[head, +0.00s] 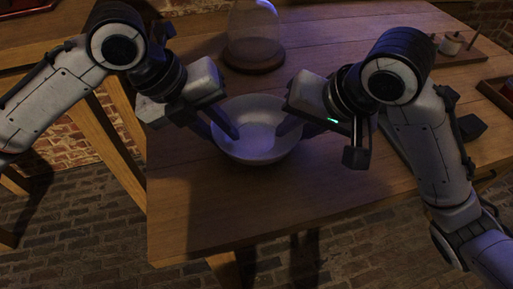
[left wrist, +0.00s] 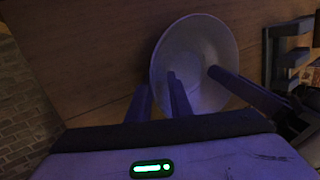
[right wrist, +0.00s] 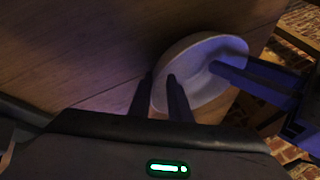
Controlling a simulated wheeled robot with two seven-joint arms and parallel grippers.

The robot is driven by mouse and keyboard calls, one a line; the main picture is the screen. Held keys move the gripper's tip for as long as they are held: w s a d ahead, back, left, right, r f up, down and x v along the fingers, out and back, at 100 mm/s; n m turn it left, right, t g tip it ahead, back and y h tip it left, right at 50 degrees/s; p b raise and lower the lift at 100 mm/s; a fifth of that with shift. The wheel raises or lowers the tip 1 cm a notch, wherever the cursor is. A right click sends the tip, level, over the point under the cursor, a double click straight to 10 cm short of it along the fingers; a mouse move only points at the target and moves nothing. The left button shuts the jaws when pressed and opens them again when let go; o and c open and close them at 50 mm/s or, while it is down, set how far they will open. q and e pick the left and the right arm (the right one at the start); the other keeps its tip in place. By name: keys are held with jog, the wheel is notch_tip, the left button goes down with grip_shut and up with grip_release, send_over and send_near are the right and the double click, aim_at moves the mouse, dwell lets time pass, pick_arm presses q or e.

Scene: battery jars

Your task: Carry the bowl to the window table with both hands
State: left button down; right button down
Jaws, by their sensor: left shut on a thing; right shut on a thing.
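A white bowl (head: 257,148) is at the table's near part, between my two grippers. It also shows in the left wrist view (left wrist: 205,42) and in the right wrist view (right wrist: 207,88). My left gripper (head: 222,132) is shut on the bowl's left rim, one finger inside and one outside. My right gripper (head: 296,128) is shut on the bowl's right rim in the same way. The bowl looks roughly level and empty. Whether its base touches the wooden table (head: 200,215) cannot be told.
A glass dome on a round wooden base (head: 254,56) stands behind the bowl. A wooden tray with small items (head: 455,48) is at the back right. A dark reddish box (head: 497,92) lies at the right edge. The table's front left is clear. Brick floor shows beyond its edges.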

pick_arm(q)
jog(key=shift+f, duration=0.5)
pick_arm(e)
jog(key=shift+f, duration=0.55)
pick_arm(q)
jog(key=c, duration=1.6)
grip_release()
jog(key=shift+r, duration=0.15)
pick_arm(e)
jog(key=c, duration=1.6)
grip_release()
jog(key=shift+r, duration=0.2)
jog(key=shift+c, duration=0.2)
pick_arm(q)
jog(key=v, duration=0.7)
pick_arm(e)
jog(key=shift+r, duration=0.15)
pick_arm(q)
jog(key=shift+s+a+r, duration=0.1)
jog(key=shift+a+r, duration=0.05)
jog(key=shift+r, duration=0.35)
pick_arm(e)
jog(key=v, duration=1.1)
jog(key=shift+s+r, duration=0.2)
jog(key=shift+r, duration=0.15)
pick_arm(q)
jog(key=shift+s, duration=0.1)
pick_arm(e)
jog(key=shift+s+d, duration=0.1)
